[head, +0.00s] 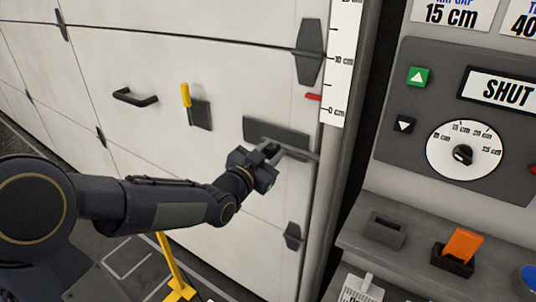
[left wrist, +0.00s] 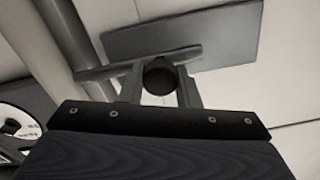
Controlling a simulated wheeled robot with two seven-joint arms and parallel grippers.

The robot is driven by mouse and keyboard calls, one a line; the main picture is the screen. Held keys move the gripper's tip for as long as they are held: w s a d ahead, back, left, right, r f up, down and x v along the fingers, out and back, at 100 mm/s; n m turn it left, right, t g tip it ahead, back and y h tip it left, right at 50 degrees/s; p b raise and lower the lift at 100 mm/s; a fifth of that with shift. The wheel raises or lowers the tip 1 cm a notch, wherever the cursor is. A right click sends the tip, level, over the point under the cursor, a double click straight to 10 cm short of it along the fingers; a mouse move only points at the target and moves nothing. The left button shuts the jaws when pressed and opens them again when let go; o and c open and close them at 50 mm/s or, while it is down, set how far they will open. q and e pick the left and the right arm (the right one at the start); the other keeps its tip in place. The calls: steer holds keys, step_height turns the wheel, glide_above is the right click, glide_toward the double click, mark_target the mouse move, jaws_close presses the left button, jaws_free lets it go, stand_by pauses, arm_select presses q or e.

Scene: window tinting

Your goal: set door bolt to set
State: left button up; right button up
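The door bolt is a dark plate (head: 275,136) on the white panelled door, with a grey rod (head: 303,153) that runs right to about the door's right edge. In the left wrist view the plate (left wrist: 215,35) fills the top, and the rod (left wrist: 98,73) reaches left toward the post. My left gripper (head: 270,150) is at the bolt. Its fingers stand on both sides of a dark round knob (left wrist: 160,77), which fills the gap between them. The rod's far tip is hard to make out. My right gripper is not in view.
The door has a black handle (head: 135,97) and a yellow-handled lever (head: 187,100). A white ruler strip (head: 339,60) stands on the post. To the right are a dial panel (head: 462,153) reading SHUT and a shelf with an orange card (head: 462,246) in a holder.

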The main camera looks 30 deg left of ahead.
arm_select(q)
steer(key=o, duration=0.4)
steer(key=shift+d, duration=0.35)
steer(key=shift+o, duration=0.2)
steer(key=shift+a, duration=0.1)
steer(key=shift+s, duration=0.25)
steer(key=s, duration=0.7)
steer(key=shift+s+a, duration=0.2)
steer(key=shift+a, duration=0.1)
